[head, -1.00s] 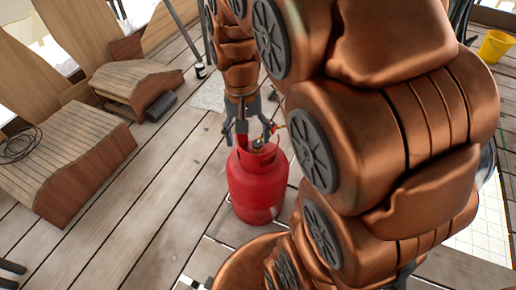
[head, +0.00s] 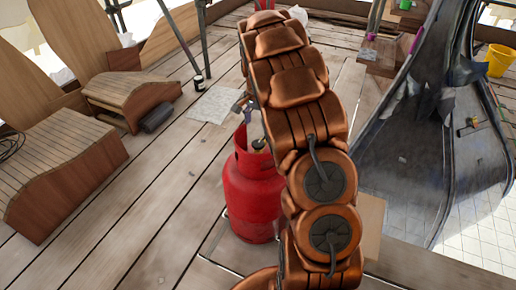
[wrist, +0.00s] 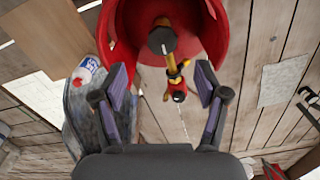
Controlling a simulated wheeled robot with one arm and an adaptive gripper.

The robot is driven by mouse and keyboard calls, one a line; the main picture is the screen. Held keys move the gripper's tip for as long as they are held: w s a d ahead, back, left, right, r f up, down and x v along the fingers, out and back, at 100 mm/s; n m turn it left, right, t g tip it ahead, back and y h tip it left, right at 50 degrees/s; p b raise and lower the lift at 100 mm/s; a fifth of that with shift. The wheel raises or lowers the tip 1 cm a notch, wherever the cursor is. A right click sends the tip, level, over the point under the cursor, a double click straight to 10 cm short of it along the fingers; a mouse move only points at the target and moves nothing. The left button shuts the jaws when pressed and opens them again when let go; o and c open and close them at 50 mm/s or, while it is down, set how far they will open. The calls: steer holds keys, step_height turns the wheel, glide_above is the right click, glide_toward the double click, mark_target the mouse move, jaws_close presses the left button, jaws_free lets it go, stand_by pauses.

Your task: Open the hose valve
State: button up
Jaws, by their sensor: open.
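The red gas cylinder (head: 252,195) stands upright on the deck in the head view, partly behind my arm. In the wrist view the red collar (wrist: 232,30) fills the upper middle. The valve there has a dark round top (wrist: 162,40) and a yellow and red side fitting (wrist: 175,72) with a black end. My gripper (wrist: 161,84) is open and empty, its two fingers either side of the fitting with gaps visible. In the head view my arm hides most of it.
Wooden benches (head: 60,185) stand at the left. A dark curved structure (head: 405,160) stands at the right, with a yellow bucket (head: 499,60) behind. A white and red can (wrist: 85,72) shows in the wrist view. Deck left of the cylinder is clear.

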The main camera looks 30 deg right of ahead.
mark_target(258, 143)
steer(key=shift+w+d+f, duration=0.25)
steer(key=shift+d+f, duration=0.1)
steer(key=shift+f, duration=0.4)
step_height(258, 143, down, 8)
steer(key=shift+r+b, duration=0.2)
steer(key=shift+b, duration=0.4)
steer(key=shift+c, duration=0.4)
steer(key=c, duration=1.1)
steer(key=shift+r, duration=0.1)
